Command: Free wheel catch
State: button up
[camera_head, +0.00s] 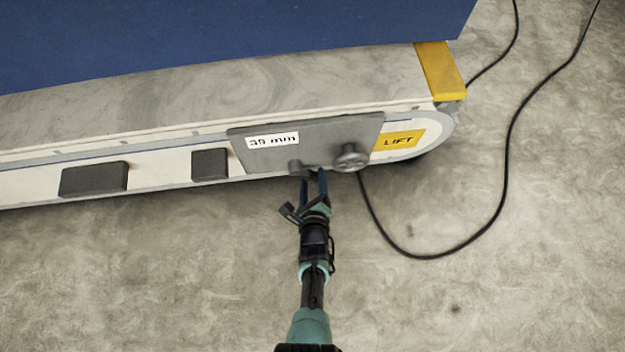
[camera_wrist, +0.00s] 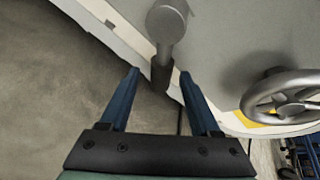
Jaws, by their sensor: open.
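The catch (camera_head: 295,166) is a small grey knob on the lower part of a grey panel (camera_head: 330,133). In the wrist view the catch (camera_wrist: 167,24) has a round head and a stem with a darker lower end. The grey handwheel (camera_head: 351,158) is right of it; it also shows in the wrist view (camera_wrist: 290,98). My gripper (camera_head: 313,178) is open and points at the catch from below. In the wrist view my gripper (camera_wrist: 159,74) has its blue fingers apart, and the stem's dark end appears between the fingertips. Contact cannot be told.
The panel carries a "39 mm" label (camera_head: 272,140). A yellow "LIFT" label (camera_head: 398,140) is to its right. Two dark blocks (camera_head: 94,179) (camera_head: 209,165) are on the white side rail at left. A black cable (camera_head: 506,150) lies on the floor at right. The floor below is clear.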

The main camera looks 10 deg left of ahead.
jog(key=p+v, duration=0.9)
jog(key=v, duration=0.4)
jog(key=shift+w+a, duration=0.1)
